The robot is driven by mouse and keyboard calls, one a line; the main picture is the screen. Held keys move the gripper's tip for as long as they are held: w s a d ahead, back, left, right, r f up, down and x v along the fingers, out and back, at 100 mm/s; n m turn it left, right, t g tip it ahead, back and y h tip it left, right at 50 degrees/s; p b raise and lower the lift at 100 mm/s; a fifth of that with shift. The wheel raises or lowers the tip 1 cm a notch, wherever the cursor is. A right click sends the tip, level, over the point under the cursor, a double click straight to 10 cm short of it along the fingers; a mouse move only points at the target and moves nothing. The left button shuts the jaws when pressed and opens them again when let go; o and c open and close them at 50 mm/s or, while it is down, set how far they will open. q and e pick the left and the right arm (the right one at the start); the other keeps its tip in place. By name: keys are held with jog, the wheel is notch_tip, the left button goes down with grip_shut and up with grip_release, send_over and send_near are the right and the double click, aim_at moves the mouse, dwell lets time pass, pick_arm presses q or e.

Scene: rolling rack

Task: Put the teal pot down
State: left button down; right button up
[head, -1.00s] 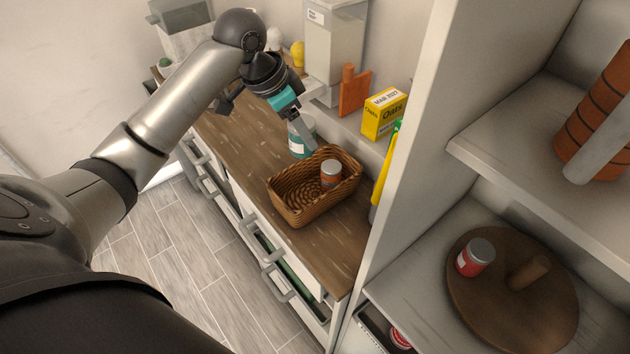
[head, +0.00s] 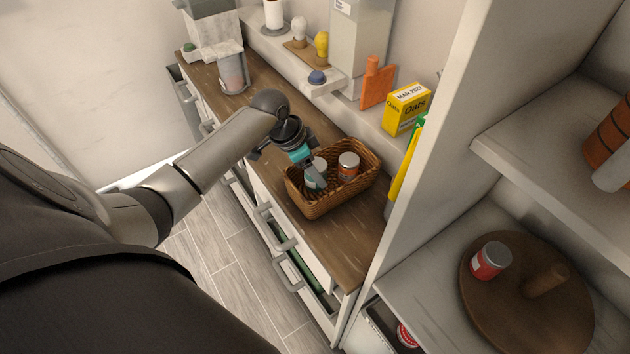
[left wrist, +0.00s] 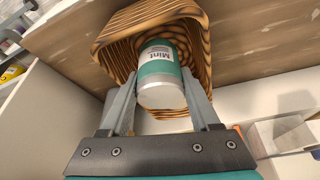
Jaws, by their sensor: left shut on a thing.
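The teal pot (head: 318,170) is a white and teal can, and its "Mint" label reads in the left wrist view (left wrist: 158,68). My left gripper (head: 311,165) is shut on it, with one finger on each side of the can in the left wrist view (left wrist: 160,78). The pot is within the wicker basket (head: 330,206), at its left end in the head view. Whether its base touches the basket floor is hidden. My right gripper is not in view.
An orange-labelled can (head: 348,168) stands in the basket, right of the pot. The basket sits on the wooden counter (head: 345,240). A yellow oats box (head: 407,110) and an orange board (head: 377,85) stand behind. A tall shelf unit (head: 425,200) borders the right.

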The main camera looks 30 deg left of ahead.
pick_arm(q)
jog(key=shift+f, duration=2.05)
jog(key=shift+f+b, duration=0.1)
jog(key=shift+b, duration=0.25)
jog(key=shift+c, duration=2)
grip_release()
jog(key=shift+r, duration=0.25)
jog(key=p+v, duration=0.2)
jog(key=v, duration=1)
jog(key=shift+f, duration=0.15)
